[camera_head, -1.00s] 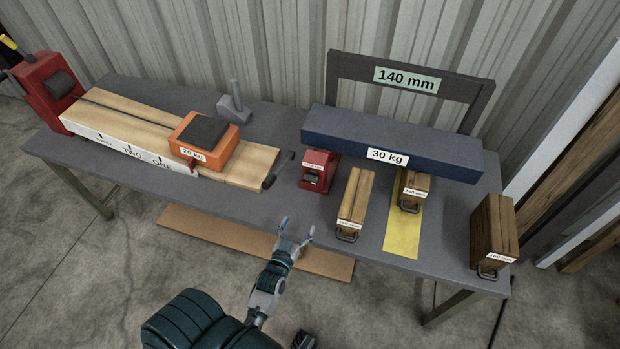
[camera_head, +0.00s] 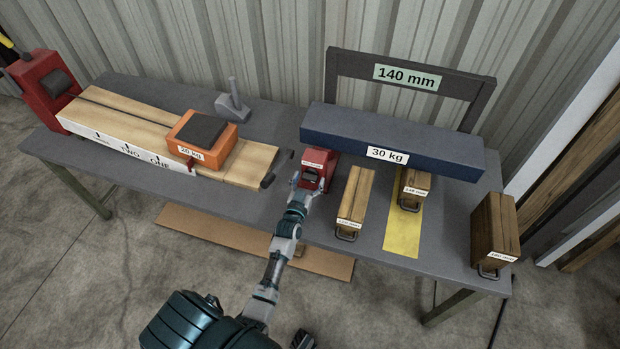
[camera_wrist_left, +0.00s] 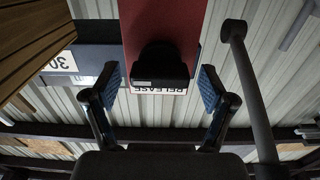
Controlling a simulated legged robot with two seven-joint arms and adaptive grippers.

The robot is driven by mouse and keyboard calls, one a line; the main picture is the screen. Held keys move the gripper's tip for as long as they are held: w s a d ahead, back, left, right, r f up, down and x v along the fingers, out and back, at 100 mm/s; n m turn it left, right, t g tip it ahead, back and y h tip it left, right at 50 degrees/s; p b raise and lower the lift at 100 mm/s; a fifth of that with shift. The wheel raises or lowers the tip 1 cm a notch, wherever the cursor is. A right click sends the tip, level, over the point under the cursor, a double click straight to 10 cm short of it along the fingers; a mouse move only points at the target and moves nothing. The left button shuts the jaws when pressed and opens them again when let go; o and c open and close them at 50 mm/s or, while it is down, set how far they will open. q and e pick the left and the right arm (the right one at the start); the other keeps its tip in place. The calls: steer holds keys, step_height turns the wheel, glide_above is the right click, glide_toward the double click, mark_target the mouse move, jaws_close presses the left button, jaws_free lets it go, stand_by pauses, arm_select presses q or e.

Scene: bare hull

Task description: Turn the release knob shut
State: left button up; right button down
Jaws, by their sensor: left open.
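The release unit is a small red box (camera_head: 321,160) standing on the bench, at the left end of the blue beam. In the left wrist view its red body (camera_wrist_left: 165,22) carries a black knob (camera_wrist_left: 160,63) and a white RELEASE label (camera_wrist_left: 160,90), seen upside down. My left gripper (camera_head: 308,187) is at the near side of the red box in the head view. In the left wrist view its open fingers (camera_wrist_left: 158,92) stand on either side of the knob, with visible gaps. Whether the knob lies deep between the fingers is hard to tell.
A blue 30 kg beam (camera_head: 440,155) lies behind. Wooden blocks (camera_head: 355,195) stand right of the red box. An orange 20 kg weight (camera_head: 217,155) sits on planks at left. A dark rod (camera_wrist_left: 248,85) is close to the right finger in the wrist view.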

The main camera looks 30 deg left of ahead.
arm_select(q)
steer(key=shift+w, duration=0.35)
steer(key=shift+w+a, duration=0.1)
steer(key=shift+w, duration=0.05)
arm_select(e)
steer(key=shift+s+r, duration=0.1)
steer(key=shift+s, duration=0.15)
arm_select(q)
steer(key=shift+c, duration=0.2)
steer(key=c, duration=1.1)
arm_select(e)
steer(key=shift+w, duration=0.3)
